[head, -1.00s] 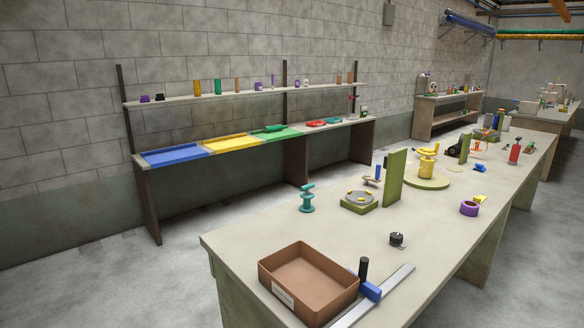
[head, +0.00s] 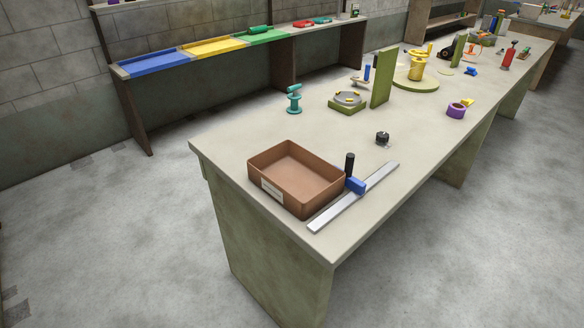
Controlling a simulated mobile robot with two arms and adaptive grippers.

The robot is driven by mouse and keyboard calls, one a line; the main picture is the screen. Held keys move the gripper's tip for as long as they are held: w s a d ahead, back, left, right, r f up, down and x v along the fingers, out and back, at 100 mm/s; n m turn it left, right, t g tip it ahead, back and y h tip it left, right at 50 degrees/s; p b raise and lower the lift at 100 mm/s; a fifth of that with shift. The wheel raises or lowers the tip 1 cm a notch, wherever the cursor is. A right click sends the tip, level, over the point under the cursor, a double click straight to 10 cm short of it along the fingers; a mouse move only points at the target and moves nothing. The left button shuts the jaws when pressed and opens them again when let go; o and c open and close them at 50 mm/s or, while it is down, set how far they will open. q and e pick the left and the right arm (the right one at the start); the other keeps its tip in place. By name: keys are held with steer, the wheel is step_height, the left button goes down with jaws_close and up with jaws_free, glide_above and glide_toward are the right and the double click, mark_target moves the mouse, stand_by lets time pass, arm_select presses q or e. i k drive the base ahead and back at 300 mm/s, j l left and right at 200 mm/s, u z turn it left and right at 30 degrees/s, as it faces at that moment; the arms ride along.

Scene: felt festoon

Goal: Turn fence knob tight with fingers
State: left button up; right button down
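A blue fence block (head: 355,185) sits on a flat silver rail (head: 340,207) lying near the front of the long workbench in the head view. A tall black knob or handle (head: 350,163) stands upright beside the blue block. A smaller black knob-like piece (head: 382,138) stands apart on the bench, farther back. Which black piece is the fence knob I cannot tell for certain. Neither of my grippers shows in the head view.
A brown labelled tray (head: 258,166) stands left of the rail. A teal stand (head: 294,99), a green upright panel (head: 383,78) and a purple ring (head: 456,110) are farther along the workbench (head: 225,133). Open floor (head: 130,235) lies left of the bench.

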mark_target(381, 137)
steer(key=i+j+z, duration=0.4)
steer(key=j+z, duration=0.2)
steer(key=i+j+z, duration=0.25)
steer(key=j+z, duration=0.3)
steer(key=k, duration=0.35)
steer(key=k+u, duration=0.1)
steer(key=u, duration=0.3)
steer(key=k+j+u, duration=0.1)
steer(key=u, duration=0.3)
steer(key=k+u, duration=0.1)
steer(key=u, duration=0.3)
steer(key=l+u, duration=0.85)
steer(key=l, duration=0.25)
steer(key=k+l+u, duration=0.15)
steer(key=l+u, duration=0.3)
steer(key=l, duration=0.1)
